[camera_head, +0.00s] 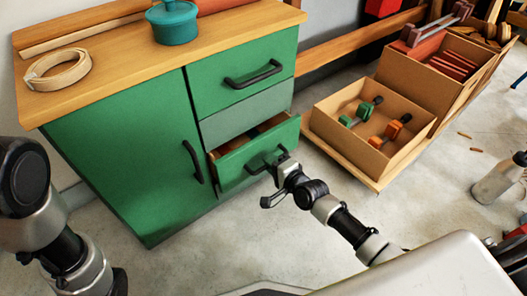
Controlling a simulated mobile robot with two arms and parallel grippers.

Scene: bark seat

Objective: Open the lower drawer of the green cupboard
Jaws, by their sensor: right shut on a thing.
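The green cupboard (130,150) with a wooden top stands at the left and middle. Its lower drawer (233,168) is pulled partly out, and some of its inside shows at the top edge. My right gripper (279,163) is at the drawer front, shut on the black handle (256,166); its fingertips partly hide the handle. The upper drawer (220,85) is shut. The door with a vertical black handle (193,162) is shut. My left arm shows at the lower left, but its gripper is out of view.
A teal pot (173,24) and a wooden ring (57,72) sit on the cupboard top. A cardboard box (340,145) with green and orange clamps stands at the right on a low wooden board. A grey bottle (497,181) stands far right. The floor before the drawer is clear.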

